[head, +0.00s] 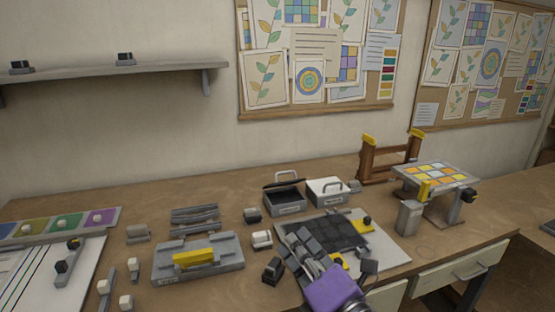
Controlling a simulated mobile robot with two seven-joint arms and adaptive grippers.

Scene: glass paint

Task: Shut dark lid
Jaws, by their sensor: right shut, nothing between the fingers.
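A small grey box (290,208) stands near the back middle of the bench. Its dark lid (284,184) has a light arched handle and looks raised and tilted at the back, with the dark inside of the box showing below it. My right gripper (294,234) reaches in from the bottom, with its purple body low and its grey fingers pointing up and left. It is shut and empty, in front of the box and apart from the lid. My left gripper is not in view.
A white-topped box (327,189) with a handle stands right beside the grey box. A dark tiled panel on a pale board (392,248) lies at the gripper's right. A grey fixture with a yellow bar (198,258) and several small blocks stand left. A raised tile stand (434,176) is right.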

